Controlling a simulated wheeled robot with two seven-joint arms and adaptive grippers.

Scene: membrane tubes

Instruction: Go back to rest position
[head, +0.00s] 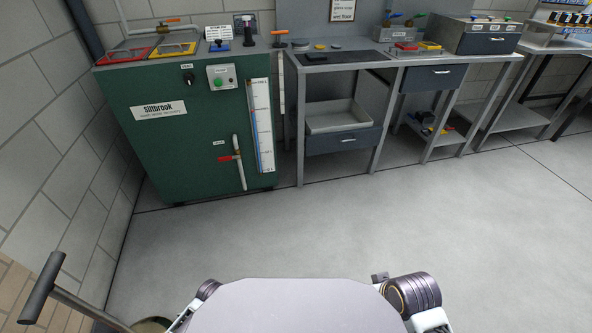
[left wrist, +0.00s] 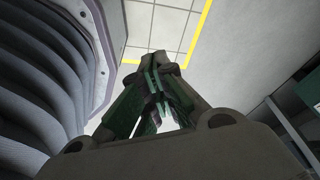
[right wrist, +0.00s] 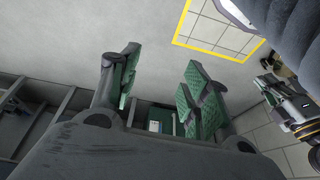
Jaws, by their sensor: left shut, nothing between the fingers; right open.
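My left gripper (left wrist: 157,85) shows in the left wrist view with its green-padded fingers closed together and nothing between them. My right gripper (right wrist: 157,82) shows in the right wrist view with its green-padded fingers spread wide and empty, above the floor. Neither gripper's fingers show in the head view; only parts of my arms show low in the picture, close to my body. Both grippers are apart from the benches and the machine.
A green Siltbrook machine (head: 190,150) stands at the left wall. A grey workbench (head: 345,75) with a drawer (head: 345,140) and a tray (head: 340,118) is right of it. A long handle (head: 45,285) rises at lower left. The floor (head: 330,225) ahead is clear. Yellow floor marking (right wrist: 212,48) shows in the right wrist view.

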